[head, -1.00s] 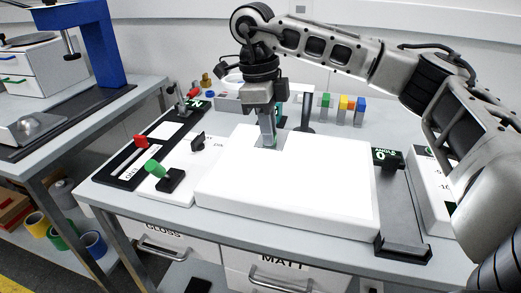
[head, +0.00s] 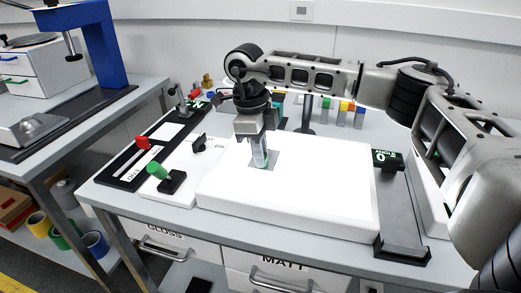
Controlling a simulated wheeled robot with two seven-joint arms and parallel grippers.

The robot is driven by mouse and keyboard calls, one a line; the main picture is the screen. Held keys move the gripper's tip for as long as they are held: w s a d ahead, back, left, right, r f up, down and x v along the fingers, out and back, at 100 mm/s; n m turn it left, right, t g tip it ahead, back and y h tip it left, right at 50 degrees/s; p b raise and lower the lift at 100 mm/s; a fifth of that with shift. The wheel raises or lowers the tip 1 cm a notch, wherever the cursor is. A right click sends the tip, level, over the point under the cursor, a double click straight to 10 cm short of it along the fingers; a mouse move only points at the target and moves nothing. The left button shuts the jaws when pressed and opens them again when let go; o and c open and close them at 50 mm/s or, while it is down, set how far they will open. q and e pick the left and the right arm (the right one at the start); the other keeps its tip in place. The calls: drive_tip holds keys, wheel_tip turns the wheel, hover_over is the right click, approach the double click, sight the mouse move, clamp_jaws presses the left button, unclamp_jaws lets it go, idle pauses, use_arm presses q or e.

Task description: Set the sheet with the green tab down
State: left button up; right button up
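My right gripper (head: 261,164) points down at the white light panel (head: 325,196), over the left part of its bright top. A small grey sheet (head: 274,159) shows at its fingertips, with a bit of green tab (head: 267,156) between the fingers. The fingers look shut on the sheet. The sheet is at or just above the panel's surface; I cannot tell whether it touches. The fingers hide part of it. My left gripper is not in view.
A green knob (head: 157,170) and a red handle (head: 142,142) stand left of the panel. A dark angle device (head: 401,215) stands at its right. Several coloured blocks (head: 343,108) stand behind. The rest of the panel's top is clear.

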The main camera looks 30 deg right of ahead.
sight(253, 163)
drive_tip(key=o, duration=0.3)
drive_tip(key=shift+r, duration=0.3)
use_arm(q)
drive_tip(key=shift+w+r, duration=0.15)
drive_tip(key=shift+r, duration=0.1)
use_arm(e)
wheel_tip(253, 163, up, 12)
drive_tip(key=w+a, duration=0.1)
drive_tip(key=shift+w+f, duration=0.15)
drive_tip(key=shift+w, duration=0.05)
drive_tip(key=shift+a, duration=0.1)
